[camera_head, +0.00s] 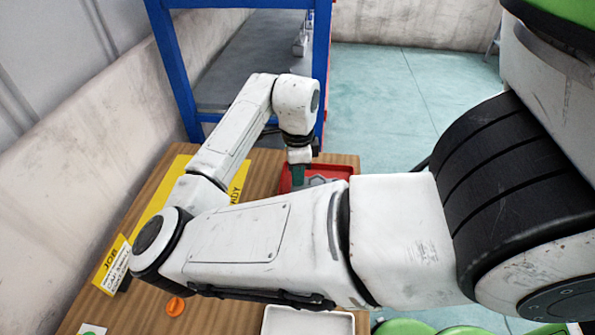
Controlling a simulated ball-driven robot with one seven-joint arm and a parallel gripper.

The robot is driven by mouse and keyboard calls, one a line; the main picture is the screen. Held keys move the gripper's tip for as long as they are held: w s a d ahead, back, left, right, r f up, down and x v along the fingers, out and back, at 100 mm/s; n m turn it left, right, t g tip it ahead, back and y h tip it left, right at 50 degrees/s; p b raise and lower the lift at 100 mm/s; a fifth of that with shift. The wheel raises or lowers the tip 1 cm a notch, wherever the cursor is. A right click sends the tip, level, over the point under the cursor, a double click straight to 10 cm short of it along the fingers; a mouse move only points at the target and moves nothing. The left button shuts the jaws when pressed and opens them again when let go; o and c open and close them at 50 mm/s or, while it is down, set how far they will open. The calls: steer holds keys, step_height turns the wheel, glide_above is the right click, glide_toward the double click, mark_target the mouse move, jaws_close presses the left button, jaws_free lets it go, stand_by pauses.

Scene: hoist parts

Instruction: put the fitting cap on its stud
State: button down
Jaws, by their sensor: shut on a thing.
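My arm reaches across the table, and my gripper (299,164) points down over the red tray (340,170) at the back of the table. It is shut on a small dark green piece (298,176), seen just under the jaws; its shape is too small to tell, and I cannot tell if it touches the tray. A grey part (318,180) shows inside the red tray. An orange round cap-like piece (175,306) lies on the table at the lower left. I cannot make out any stud; my arm hides much of the table's middle.
A job card (112,266) stands at the table's left edge. A yellow mat (172,185) lies partly under my arm. A white tray (300,322) sits at the front. A blue-framed shelf (175,65) stands behind the table, close to my arm.

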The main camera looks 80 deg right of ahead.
steer(key=c, duration=1)
jaws_free()
steer(key=shift+c, duration=0.2)
step_height(320, 180, up, 11)
steer(key=shift+f, duration=0.1)
